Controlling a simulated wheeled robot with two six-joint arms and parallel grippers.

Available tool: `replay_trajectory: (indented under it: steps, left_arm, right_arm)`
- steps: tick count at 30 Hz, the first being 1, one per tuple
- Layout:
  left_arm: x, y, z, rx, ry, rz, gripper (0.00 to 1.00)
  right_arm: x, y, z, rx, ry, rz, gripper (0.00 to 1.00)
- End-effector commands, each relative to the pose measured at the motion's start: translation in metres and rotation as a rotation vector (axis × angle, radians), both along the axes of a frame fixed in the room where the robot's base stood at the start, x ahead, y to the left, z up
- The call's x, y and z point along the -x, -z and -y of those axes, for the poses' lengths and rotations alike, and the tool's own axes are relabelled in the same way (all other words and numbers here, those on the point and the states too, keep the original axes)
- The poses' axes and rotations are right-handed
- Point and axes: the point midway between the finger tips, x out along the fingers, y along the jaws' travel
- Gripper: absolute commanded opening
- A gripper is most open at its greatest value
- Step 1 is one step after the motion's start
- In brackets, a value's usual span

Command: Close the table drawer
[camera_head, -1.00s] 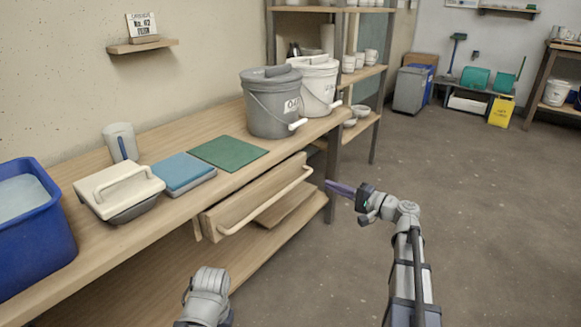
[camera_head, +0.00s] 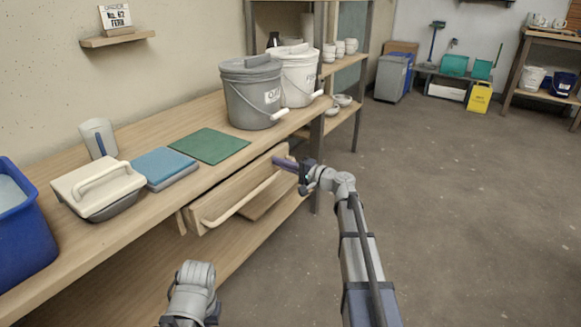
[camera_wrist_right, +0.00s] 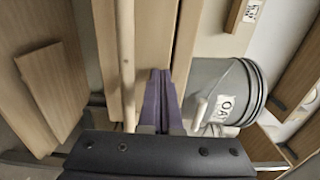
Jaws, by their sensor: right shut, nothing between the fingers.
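The wooden table drawer (camera_head: 228,188) sticks out from under the tabletop, open, with a long pale bar handle (camera_head: 236,207) along its front. My right gripper (camera_head: 278,162) is shut and empty, its purple fingers at the drawer's right end. In the right wrist view, the fingers (camera_wrist_right: 160,82) lie over the drawer's wood beside the pale handle bar (camera_wrist_right: 127,60); I cannot tell whether they touch. My left arm shows at the bottom of the head view, but its gripper is not visible.
On the workbench (camera_head: 150,205) stand a grey bucket (camera_head: 252,105), a white bucket (camera_head: 300,80), a green mat (camera_head: 210,145), a blue-topped block (camera_head: 163,165) and a lidded box (camera_head: 97,187). A shelf post (camera_head: 317,160) stands near my right gripper. Floor to the right is clear.

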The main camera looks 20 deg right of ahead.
Motion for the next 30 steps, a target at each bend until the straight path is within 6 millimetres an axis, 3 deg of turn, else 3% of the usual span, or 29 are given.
replay_trajectory:
  steps: [16,25,30]
  left_arm:
    - [0.000,0.000,0.000,0.000,0.000,0.000,0.00]
    - [0.000,0.000,0.000,0.000,0.000,0.000,0.00]
    - [0.000,0.000,0.000,0.000,0.000,0.000,0.00]
  right_arm:
    - [-0.007,0.000,-0.006,0.000,0.000,0.000,0.00]
    - [-0.044,0.000,-0.033,0.000,-0.002,0.000,0.00]
    - [-0.048,0.000,-0.037,-0.001,0.000,0.000,0.00]
